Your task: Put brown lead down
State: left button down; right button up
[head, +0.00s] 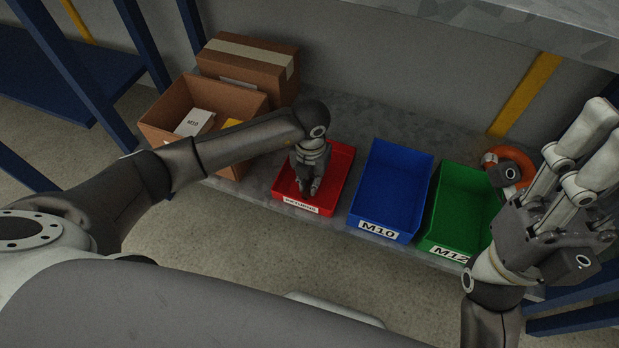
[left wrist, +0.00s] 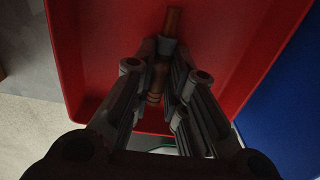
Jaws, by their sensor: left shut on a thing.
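The brown lead (left wrist: 172,22) shows in the left wrist view as a short brown rod between my left fingers, over the red tray floor. My left gripper (head: 307,192) points down inside the red tray (head: 338,178) and is shut on the lead. The lead is hidden by the gripper in the head view. I cannot tell whether the lead touches the tray floor. My right gripper (head: 598,135) is raised at the right, fingers pointing up and apart, with nothing seen between them.
A blue tray (head: 397,180) marked M10 and a green tray (head: 462,205) marked M12 stand right of the red one on the grey shelf. An open cardboard box (head: 160,137) with small boxes stands left. An orange ring (head: 520,160) lies behind my right gripper.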

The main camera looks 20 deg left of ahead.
pick_arm(q)
jog(key=c, duration=1.5)
grip_release()
jog(key=shift+o, duration=0.2)
